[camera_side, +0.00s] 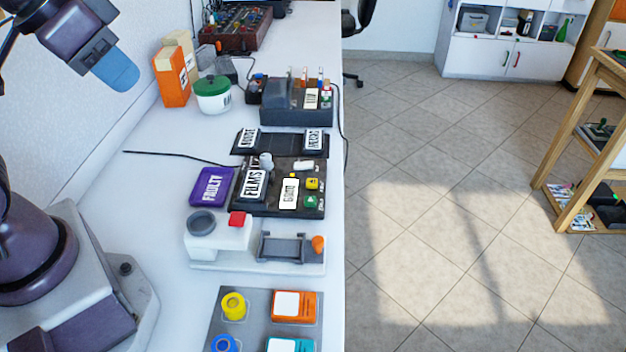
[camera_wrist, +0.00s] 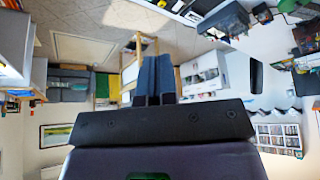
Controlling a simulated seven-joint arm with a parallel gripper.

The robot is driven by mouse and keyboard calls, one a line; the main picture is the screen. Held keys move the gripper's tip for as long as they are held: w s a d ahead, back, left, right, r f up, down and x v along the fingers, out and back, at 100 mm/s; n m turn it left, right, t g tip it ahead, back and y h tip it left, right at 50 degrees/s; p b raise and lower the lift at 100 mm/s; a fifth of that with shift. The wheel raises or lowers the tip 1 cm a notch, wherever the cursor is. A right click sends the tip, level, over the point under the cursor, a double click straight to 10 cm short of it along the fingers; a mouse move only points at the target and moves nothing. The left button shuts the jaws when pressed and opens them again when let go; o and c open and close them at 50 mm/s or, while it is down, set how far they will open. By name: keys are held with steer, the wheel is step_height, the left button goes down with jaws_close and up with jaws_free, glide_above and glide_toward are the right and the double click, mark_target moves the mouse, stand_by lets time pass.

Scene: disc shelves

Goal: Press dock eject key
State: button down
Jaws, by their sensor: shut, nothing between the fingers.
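My gripper (camera_wrist: 153,62) shows in the wrist view with its two dark fingers side by side, shut and empty, pointing out toward the room. A black dock-like unit (camera_side: 244,206) lies mid-bench with a slot labelled FILMS, a white label, a yellow key (camera_side: 312,183) and a green key (camera_side: 310,202). The key lettering is too small to read, so I cannot tell which is eject. Nothing touches either unit.
A purple FAULTY tray (camera_side: 211,186) lies left of the black unit. A white fixture (camera_side: 258,266) with a red button stands in front. A green-lidded jar (camera_side: 212,95) and orange box (camera_side: 171,78) stand behind left. The bench's right edge drops to the tiled floor.

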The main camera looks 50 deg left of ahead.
steer(key=m+t+h, duration=0.1)
steer(key=m+t, duration=0.2)
steer(key=m, duration=0.8)
glide_above(312, 183)
step_height(312, 183, down, 21)
steer(key=shift+f, duration=0.1)
steer(key=shift+f, duration=4.45)
steer(key=shift+f, duration=0.1)
